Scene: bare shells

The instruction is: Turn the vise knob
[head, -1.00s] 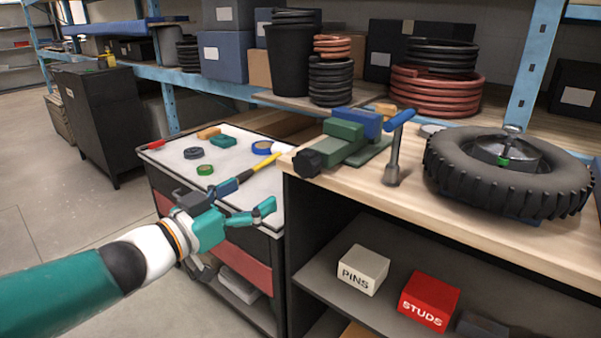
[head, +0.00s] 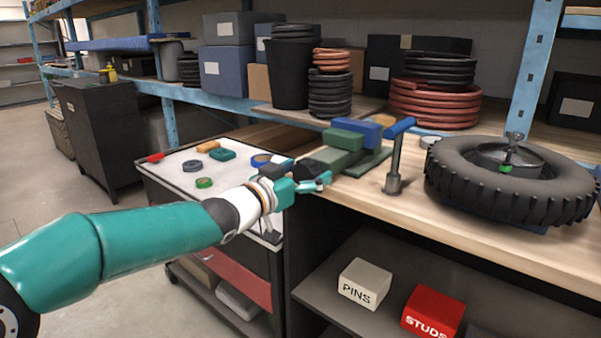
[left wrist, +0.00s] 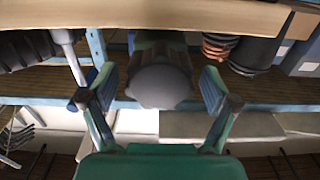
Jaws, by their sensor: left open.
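The green and blue vise (head: 345,136) sits at the left end of the wooden bench. Its dark round knob (left wrist: 160,86) faces the left wrist camera and shows between my two fingers. In the head view my left gripper (head: 318,181) is at the vise's near left end and largely hides the knob. In the left wrist view the left gripper (left wrist: 158,92) is open, with one finger on each side of the knob and a visible gap on both sides. Whether the fingertips reach past the knob's face is hard to tell. My right gripper is not in view.
A grey post with a blue handle (head: 395,150) stands on the bench right of the vise. A tire (head: 510,185) lies farther right. A tool cart (head: 160,175) stands left of the bench. PINS (head: 364,284) and STUDS (head: 432,312) boxes sit on the shelf below.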

